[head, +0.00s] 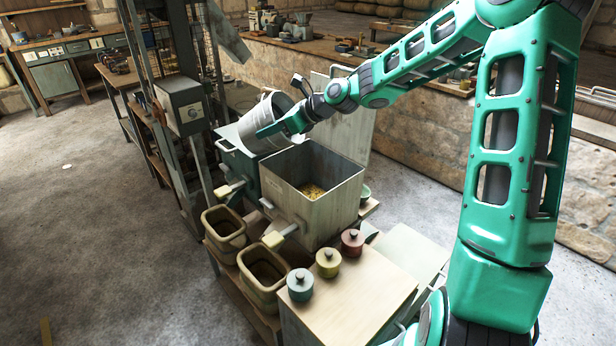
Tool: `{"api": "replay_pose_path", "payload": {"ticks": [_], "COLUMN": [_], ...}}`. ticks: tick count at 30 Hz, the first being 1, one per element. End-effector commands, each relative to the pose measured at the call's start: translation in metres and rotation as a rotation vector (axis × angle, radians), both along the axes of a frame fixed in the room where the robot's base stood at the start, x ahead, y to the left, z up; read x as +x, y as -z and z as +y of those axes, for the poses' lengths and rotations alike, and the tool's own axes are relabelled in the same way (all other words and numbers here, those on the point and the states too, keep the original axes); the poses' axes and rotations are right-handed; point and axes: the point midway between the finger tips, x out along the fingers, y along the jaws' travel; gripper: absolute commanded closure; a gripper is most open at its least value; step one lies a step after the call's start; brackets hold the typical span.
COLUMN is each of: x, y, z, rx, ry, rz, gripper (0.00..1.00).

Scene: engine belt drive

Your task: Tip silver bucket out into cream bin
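The silver bucket (250,119) is tilted in the head view, its dark mouth towards the right. It is above the dark green bin and beside the far left rim of the cream bin (331,207). My gripper (268,131) is at the bucket's near right side, with a green finger along its wall, and appears shut on it. The cream bin is open, its lid (348,125) raised at the back. Some yellowish bits (312,190) lie on its floor. The bucket's contents are hidden, and nothing is seen falling from it.
A dark green bin (236,165) stands left of the cream bin. Two tan open tubs (224,228) are in front, near pale handles. Green, yellow and red lidded pots (328,263) stand on a pale-topped cabinet (365,295). A metal post frame rises at left.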

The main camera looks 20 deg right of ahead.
Motion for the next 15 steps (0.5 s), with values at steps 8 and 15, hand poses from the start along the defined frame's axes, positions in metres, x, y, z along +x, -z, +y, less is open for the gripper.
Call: {"api": "replay_pose_path", "payload": {"ticks": [8,15], "x": [-0.0002,-0.0016], "y": [-0.0012,-0.0010], "z": [-0.0016,-0.0023], "rx": [0.034,0.060], "ry": [0.000,-0.002], "rz": [-0.025,-0.043], "gripper": [1.00,1.00]}}
